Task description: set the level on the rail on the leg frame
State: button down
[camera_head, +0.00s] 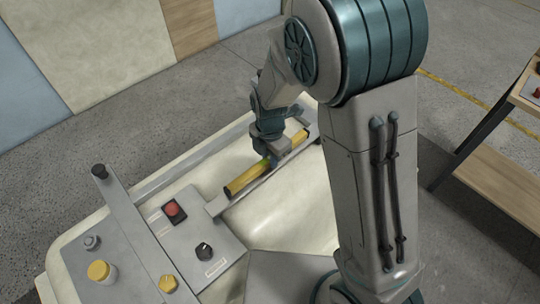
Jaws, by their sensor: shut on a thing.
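The level (243,180) is a long yellow bar with a bit of green near its middle. My gripper (268,158) points down and is shut on the level around its middle. The level runs diagonally, along a grey rail (216,206) that shows past its near end and along its lower right side. I cannot tell whether the level touches the rail or hangs just above it. My fingertips are small and partly hidden by the wrist. The leg frame (136,218) of grey bars lies across the cream shell.
A grey panel with a red button (174,212), a black knob (203,250) and yellow knobs (99,271) lies at the near left. My arm hides much of the right side. A wooden shelf unit (507,177) stands at the far right.

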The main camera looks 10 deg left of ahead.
jog(key=shift+f, duration=0.2)
jog(key=c, duration=1.3)
grip_release()
jog(key=shift+r, duration=0.1)
jog(key=shift+r+p, duration=0.45)
jog(key=shift+p, duration=0.05)
notch_tip(320, 180, up, 12)
jog(key=shift+r+b, duration=0.1)
jog(key=shift+b, duration=0.2)
jog(key=shift+s+d+r+m+t, duration=0.5)
jog(key=shift+s+d+r+m, duration=0.5)
jog(key=shift+s+d+m, duration=2.05)
jog(key=shift+s+d+r+m+t, duration=0.5)
jog(key=shift+s+d+r+m, duration=0.65)
jog(key=shift+d+m, duration=3.75)
jog(key=shift+s+d+r+m+t, duration=0.7)
jog(key=shift+s+d+m, duration=1.4)
jog(key=shift+m, duration=3.75)
